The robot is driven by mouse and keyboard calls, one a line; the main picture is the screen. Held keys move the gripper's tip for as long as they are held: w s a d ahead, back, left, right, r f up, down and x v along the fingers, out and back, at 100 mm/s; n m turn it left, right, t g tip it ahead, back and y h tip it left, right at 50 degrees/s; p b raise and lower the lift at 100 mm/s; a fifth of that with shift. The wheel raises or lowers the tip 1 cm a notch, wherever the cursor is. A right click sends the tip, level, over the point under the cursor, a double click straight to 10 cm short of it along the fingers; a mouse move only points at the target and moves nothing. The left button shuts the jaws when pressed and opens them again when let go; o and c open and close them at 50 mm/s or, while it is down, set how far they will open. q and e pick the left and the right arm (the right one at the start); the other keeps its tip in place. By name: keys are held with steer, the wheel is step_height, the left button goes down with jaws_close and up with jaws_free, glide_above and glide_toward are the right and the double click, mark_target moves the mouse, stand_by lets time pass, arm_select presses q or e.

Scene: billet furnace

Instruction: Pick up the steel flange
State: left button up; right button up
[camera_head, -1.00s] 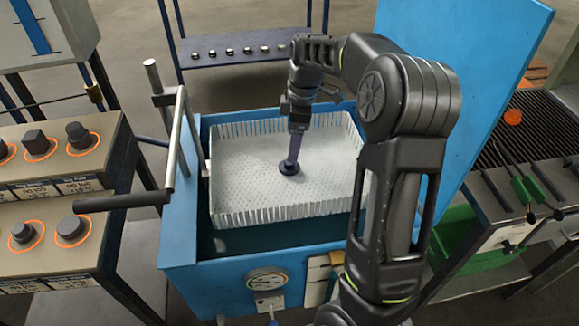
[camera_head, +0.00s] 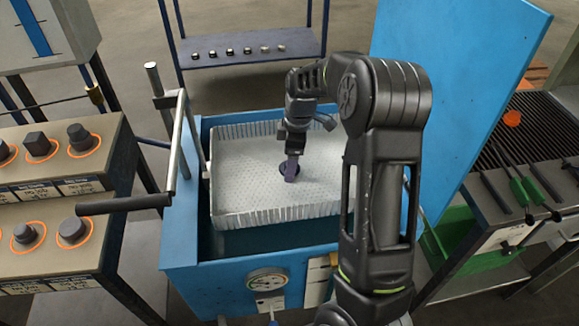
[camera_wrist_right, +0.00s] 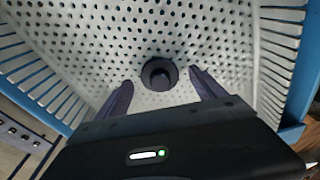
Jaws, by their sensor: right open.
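The steel flange (camera_wrist_right: 159,73) is a dark round piece with a raised hub. It sits on the perforated floor of the white basket (camera_wrist_right: 60,30). In the head view the flange (camera_head: 284,168) shows as a dark disc, partly hidden by my gripper. My right gripper (camera_head: 291,178) points down into the basket (camera_head: 240,197) at the flange. In the right wrist view my right gripper (camera_wrist_right: 160,90) is open, its two fingers apart, with the flange ahead between them and nothing gripped. My left gripper is not in view.
The basket stands in a blue tank (camera_head: 180,240) with its blue lid (camera_head: 465,90) raised at the right. A metal handle bar (camera_head: 177,140) stands at the tank's left. A bench with dark knobs (camera_head: 75,185) is at left, a grill table with tools (camera_head: 510,150) at right.

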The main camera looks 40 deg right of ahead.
steer(key=shift+f, duration=0.2)
steer(key=shift+c, duration=0.2)
jaws_close()
stand_by(0.9)
